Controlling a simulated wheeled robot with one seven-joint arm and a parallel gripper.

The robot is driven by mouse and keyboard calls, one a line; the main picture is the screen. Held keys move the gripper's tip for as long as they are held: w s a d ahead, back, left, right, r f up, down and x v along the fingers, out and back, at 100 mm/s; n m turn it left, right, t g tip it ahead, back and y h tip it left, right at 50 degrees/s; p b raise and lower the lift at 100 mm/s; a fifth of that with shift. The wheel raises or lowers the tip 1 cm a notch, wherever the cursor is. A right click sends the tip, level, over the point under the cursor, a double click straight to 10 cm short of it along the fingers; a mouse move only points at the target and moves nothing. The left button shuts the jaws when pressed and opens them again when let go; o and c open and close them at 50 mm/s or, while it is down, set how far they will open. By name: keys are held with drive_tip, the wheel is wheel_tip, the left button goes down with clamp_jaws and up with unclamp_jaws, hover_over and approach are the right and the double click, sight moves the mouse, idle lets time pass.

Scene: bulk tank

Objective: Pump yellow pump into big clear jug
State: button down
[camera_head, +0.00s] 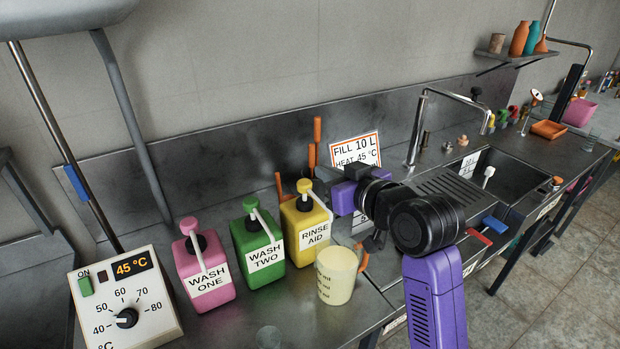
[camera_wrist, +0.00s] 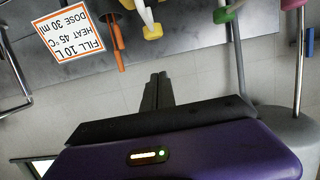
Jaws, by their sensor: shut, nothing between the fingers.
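The yellow pump bottle (camera_head: 305,238), labelled RINSE AID, stands upright at the right end of a row of three. Its yellow pump head (camera_head: 304,186) is up, with a pale spout angled down to the right. The head also shows upside down in the wrist view (camera_wrist: 153,31). A pale, translucent jug with dark markings (camera_head: 336,277) stands upright in front of the bottle, near the spout's end. My gripper (camera_wrist: 158,78) is shut and empty, apart from the pump head. In the head view its purple hand is just right of the pump, fingertips hard to make out.
Pink WASH ONE (camera_head: 205,270) and green WASH TWO (camera_head: 258,242) bottles stand to the left. A temperature control box (camera_head: 127,300) is at the front left. A sign (camera_head: 357,150) and orange upright (camera_head: 317,140) are behind; a sink (camera_head: 490,180) is right.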

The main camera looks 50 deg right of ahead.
drive_tip(key=p, duration=0.1)
hover_over(310, 190)
drive_tip(key=shift+w+d+f, duration=0.1)
drive_tip(key=shift+f, duration=0.6)
wheel_tip(310, 190, down, 3)
drive_tip(key=shift+r, duration=0.15)
drive_tip(key=shift+f+p, duration=0.35)
drive_tip(key=shift+f, duration=0.4)
drive_tip(key=shift+f+b, duration=0.85)
drive_tip(key=shift+f, duration=0.6)
